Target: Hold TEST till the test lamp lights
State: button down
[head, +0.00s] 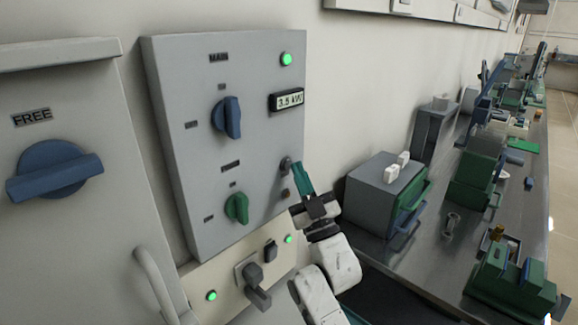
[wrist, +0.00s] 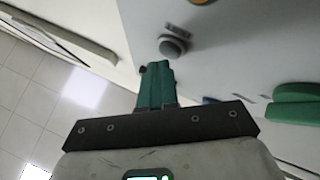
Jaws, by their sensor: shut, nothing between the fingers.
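A grey wall panel (head: 190,150) carries a small round grey button (head: 286,164) on its right side. The button also shows in the wrist view (wrist: 172,46), just beyond my fingertips. Its label is too small to read, so I cannot confirm it is TEST. A small dark brownish lamp (head: 285,193) sits below the button and looks unlit in the head view. My gripper (head: 298,166) has green fingers, shut and empty, pointing at the panel beside the button. In the wrist view my fingers (wrist: 155,68) end close to it; I cannot tell if they touch.
The panel also has a blue MAIN knob (head: 227,118), a green knob (head: 236,208), a lit green lamp (head: 286,59) and a 3.5 kW display (head: 287,101). A grey box (head: 378,190) stands on the bench to the right. A FREE cabinet (head: 60,120) is at left.

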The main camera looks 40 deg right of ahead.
jog(key=shift+w, duration=0.45)
dwell(0.6)
jog(key=shift+s+b, duration=0.4)
jog(key=shift+s, duration=0.5)
jog(key=shift+s, duration=0.1)
jog(key=shift+s+d, duration=0.1)
jog(key=shift+s, duration=2.3)
jog(key=shift+w+f, duration=0.1)
